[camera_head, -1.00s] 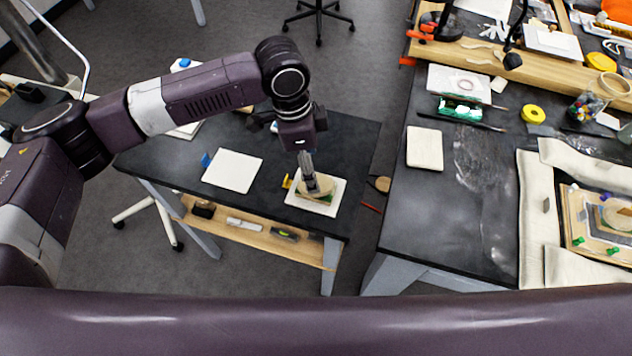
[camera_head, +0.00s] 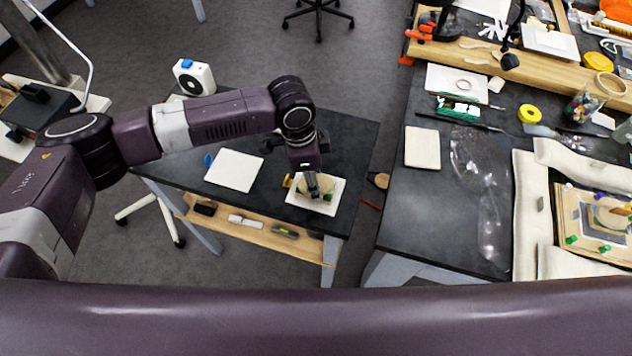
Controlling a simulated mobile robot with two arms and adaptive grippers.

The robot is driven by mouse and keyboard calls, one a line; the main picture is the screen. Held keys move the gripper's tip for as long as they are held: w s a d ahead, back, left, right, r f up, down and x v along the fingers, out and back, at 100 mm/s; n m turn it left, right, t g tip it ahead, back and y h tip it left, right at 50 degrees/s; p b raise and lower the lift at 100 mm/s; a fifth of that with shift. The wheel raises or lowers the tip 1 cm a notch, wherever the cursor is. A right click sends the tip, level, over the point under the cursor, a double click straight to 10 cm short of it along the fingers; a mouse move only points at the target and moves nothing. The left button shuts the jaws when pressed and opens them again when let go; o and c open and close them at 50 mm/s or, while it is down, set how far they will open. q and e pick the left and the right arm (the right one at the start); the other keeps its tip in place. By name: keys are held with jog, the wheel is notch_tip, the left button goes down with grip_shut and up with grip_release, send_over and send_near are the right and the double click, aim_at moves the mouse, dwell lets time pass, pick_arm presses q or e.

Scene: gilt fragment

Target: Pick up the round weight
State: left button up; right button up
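My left gripper (camera_head: 313,190) points down over a white square pad (camera_head: 330,206) on the dark side table. A round tan piece (camera_head: 325,184) lies on the pad, right at the fingers and partly hidden by them. It may be the round weight, but it is too small to be sure. I cannot tell whether the fingers are open, or shut on it. My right gripper is not in view.
A white box with a round dark face (camera_head: 194,77) is behind my arm. The larger dark bench (camera_head: 440,215) is across a gap to the right.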

pick_arm(q)
jog(key=c, duration=0.5)
jog(key=shift+c, duration=0.6)
jog(key=shift+w+r, duration=0.1)
jog(key=shift+r, duration=0.05)
